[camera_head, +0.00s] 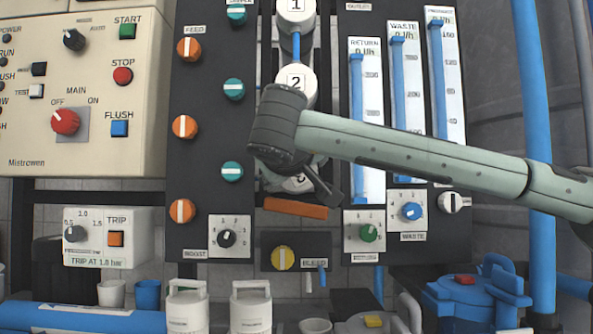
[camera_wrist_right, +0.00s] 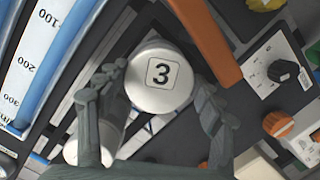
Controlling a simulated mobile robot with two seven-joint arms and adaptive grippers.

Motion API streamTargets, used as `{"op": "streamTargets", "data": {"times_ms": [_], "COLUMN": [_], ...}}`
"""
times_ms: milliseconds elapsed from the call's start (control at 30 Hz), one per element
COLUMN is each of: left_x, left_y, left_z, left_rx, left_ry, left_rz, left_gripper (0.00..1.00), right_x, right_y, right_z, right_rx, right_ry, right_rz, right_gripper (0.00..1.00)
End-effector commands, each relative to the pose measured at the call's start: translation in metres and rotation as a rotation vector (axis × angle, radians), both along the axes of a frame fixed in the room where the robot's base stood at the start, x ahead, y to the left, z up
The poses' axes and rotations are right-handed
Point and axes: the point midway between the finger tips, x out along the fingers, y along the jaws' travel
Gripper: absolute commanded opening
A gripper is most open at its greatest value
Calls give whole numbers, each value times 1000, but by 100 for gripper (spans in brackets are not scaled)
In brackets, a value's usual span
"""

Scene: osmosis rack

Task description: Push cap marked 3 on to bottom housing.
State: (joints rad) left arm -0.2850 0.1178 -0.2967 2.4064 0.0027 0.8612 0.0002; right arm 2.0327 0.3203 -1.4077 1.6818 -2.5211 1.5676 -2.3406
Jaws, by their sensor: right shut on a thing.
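The cap marked 3 (camera_wrist_right: 160,75) is a white round cap with a black 3 on a square label, seen nearly face-on in the wrist view. My right gripper (camera_wrist_right: 166,92) has a finger on either side of it and is shut on it. In the head view my right gripper (camera_head: 314,182) hangs in front of the column of white caps, below the cap marked 2 (camera_head: 296,80). Only part of cap 3 (camera_head: 298,184) shows there behind the fingers. The bottom housing is hidden behind the cap and gripper, so I cannot tell whether they touch. My left gripper is out of view.
An orange bar (camera_head: 295,208) lies just below cap 3. The cap marked 1 (camera_head: 295,8) is at the top. Dark panels with knobs flank the column; flow gauges (camera_head: 405,90) stand right. A yellow knob (camera_head: 282,258) sits below.

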Motion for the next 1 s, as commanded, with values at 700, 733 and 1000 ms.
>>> {"op": "streamTargets", "data": {"times_ms": [700,733,1000], "left_x": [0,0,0], "left_y": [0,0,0], "left_z": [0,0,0], "left_rx": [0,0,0], "left_ry": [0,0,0], "left_rz": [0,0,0], "left_gripper": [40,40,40], "right_x": [-14,-19,-76], "right_y": [2,2,7], "right_z": [3,4,12], "right_rx": [0,0,0], "right_ry": [-3,-3,-4], "right_rz": [2,3,3], "right_gripper": [91,91,91]}}
